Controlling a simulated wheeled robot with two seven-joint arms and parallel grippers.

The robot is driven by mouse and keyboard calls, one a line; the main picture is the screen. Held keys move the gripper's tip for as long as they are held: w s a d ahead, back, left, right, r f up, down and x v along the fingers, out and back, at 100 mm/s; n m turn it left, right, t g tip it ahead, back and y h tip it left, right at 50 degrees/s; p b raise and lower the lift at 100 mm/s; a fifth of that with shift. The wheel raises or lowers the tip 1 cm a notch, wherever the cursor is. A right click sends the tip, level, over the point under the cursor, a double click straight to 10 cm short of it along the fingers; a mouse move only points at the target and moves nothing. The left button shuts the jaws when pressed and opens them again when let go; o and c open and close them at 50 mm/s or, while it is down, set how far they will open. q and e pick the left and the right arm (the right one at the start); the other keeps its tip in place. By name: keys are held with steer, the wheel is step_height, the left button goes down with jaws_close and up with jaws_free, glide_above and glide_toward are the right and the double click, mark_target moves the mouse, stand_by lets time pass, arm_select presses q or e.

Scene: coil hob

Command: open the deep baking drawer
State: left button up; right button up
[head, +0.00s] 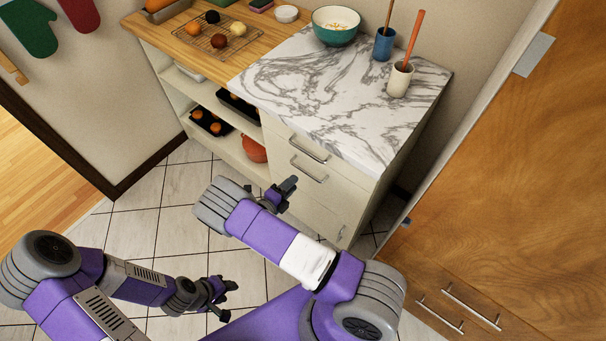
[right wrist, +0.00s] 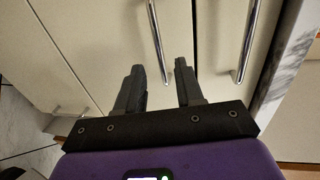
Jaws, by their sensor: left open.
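The white drawer unit under the marble top has an upper drawer handle (head: 308,149), a second drawer handle (head: 309,171) just below it, and a tall lower front (head: 318,212) that appears to be the deep drawer. All fronts look closed. My right gripper (head: 283,193) is in front of the unit, below the second handle. In the right wrist view its fingers (right wrist: 158,88) are apart and empty, with one bar handle (right wrist: 157,40) ahead between them and another handle (right wrist: 246,40) to the right. My left gripper (head: 220,297) is open and empty, low over the floor tiles.
Open shelves with dark trays (head: 210,122) and an orange bowl (head: 253,149) stand left of the drawers. A teal bowl (head: 335,35) and two utensil cups stand on the marble top (head: 340,95). A wooden cabinet (head: 510,170) closes off the right. Tiled floor (head: 175,233) is free at left.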

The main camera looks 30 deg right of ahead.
steer(key=b+x, duration=0.1)
steer(key=x, duration=0.6)
steer(key=shift+d, duration=0.1)
steer(key=shift+c, duration=0.3)
jaws_close()
